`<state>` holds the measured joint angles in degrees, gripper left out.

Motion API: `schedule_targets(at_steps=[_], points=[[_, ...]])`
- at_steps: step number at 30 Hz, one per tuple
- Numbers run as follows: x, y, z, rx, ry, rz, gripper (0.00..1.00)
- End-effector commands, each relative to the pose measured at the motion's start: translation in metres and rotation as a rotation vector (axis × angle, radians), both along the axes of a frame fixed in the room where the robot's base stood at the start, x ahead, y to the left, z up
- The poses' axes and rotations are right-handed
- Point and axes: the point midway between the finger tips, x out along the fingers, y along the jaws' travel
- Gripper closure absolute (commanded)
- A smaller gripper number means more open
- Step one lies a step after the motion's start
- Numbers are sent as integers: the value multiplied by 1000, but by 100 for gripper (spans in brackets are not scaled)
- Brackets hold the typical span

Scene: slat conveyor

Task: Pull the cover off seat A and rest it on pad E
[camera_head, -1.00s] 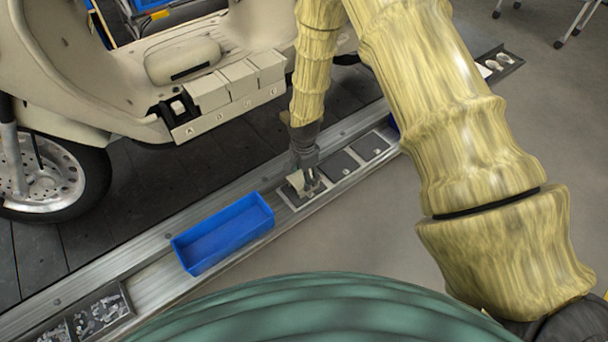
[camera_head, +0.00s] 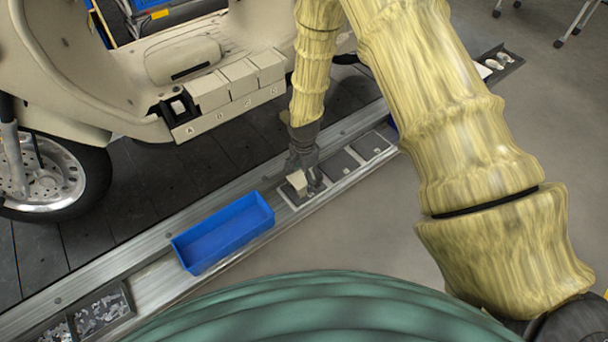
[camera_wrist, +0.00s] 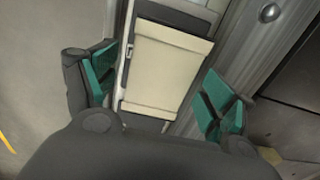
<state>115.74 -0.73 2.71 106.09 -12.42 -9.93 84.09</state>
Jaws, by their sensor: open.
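The cream cover (camera_head: 297,181) is at the leftmost dark pad (camera_head: 287,197) in the floor-side rail; I cannot read the pad's letter. My gripper (camera_head: 307,182) is over this pad, pointing down and open. In the wrist view the cover (camera_wrist: 165,68) lies between the green-padded fingers of my gripper (camera_wrist: 160,90), with a gap on both sides. Seat A (camera_head: 178,108), at the left end of the lettered strip on the scooter, is uncovered and shows a dark recess with a small pale part inside.
Several cream covers (camera_head: 240,76) sit beside seat A on the lettered strip. Two dark pads (camera_head: 340,166) to the right look free of covers. An empty blue bin (camera_head: 222,234) stands left of the pads. A tray of metal parts (camera_head: 98,311) is at the lower left.

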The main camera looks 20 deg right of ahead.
Motion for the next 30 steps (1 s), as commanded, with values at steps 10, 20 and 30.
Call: schedule_targets(at_steps=[10, 20, 30], points=[[1, 0, 32, -1, -1, 0, 17], [1, 0, 82, 0, -3, -1, 17], [1, -1, 116, 0, -1, 0, 17]])
